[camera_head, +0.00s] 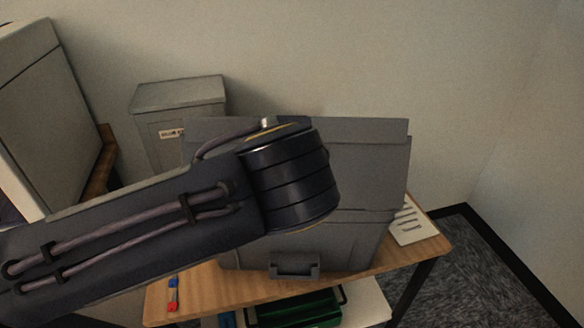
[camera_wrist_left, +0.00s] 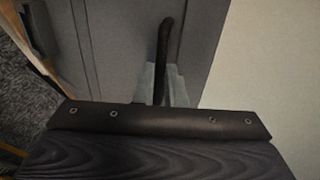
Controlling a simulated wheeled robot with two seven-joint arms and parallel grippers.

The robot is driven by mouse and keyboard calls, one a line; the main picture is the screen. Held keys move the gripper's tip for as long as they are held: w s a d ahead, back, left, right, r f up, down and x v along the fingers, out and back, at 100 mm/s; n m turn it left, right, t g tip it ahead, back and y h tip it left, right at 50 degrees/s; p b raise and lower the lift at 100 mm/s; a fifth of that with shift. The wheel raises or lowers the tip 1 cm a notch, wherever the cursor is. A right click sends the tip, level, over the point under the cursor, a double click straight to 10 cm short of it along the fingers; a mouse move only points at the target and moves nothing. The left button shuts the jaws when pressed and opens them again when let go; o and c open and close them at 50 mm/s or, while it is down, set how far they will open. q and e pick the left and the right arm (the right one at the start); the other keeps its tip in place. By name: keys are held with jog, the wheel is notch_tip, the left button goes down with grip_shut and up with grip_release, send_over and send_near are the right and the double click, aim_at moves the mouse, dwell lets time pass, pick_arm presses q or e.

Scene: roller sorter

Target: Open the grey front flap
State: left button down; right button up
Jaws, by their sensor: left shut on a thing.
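The grey sorter (camera_head: 350,235) stands on a wooden table, partly hidden behind my left arm. Its grey upper panel (camera_head: 372,165), seemingly the front flap, rises at the top; I cannot tell how far it is open. My left gripper is hidden behind the arm in the head view. In the left wrist view, my left gripper (camera_wrist_left: 164,85) has its pale fingers closed on either side of a dark handle (camera_wrist_left: 166,42), against a grey panel (camera_wrist_left: 110,50). My right gripper is in neither view.
A grey bin (camera_head: 180,105) stands behind on the left. The wooden table (camera_head: 225,288) holds red and blue markers (camera_head: 173,294) at its left and a white sheet (camera_head: 411,224) at its right. A green tray (camera_head: 300,310) is below.

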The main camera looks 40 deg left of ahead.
pick_arm(q)
jog(key=s+d+f+t+y+b, duration=0.3)
jog(key=s+t+b, duration=0.2)
jog(key=b, duration=0.7)
jog(key=shift+s+d+f+t+y, duration=0.15)
jog(key=shift+s+d+t+y, duration=0.1)
jog(key=shift+d+t+y, duration=0.1)
jog(key=c, duration=1.5)
grip_release()
jog(key=shift+s+d, duration=0.1)
jog(key=v, duration=0.7)
jog(key=shift+s+d+p, duration=0.15)
jog(key=shift+s+p, duration=0.1)
jog(key=shift+p, duration=0.2)
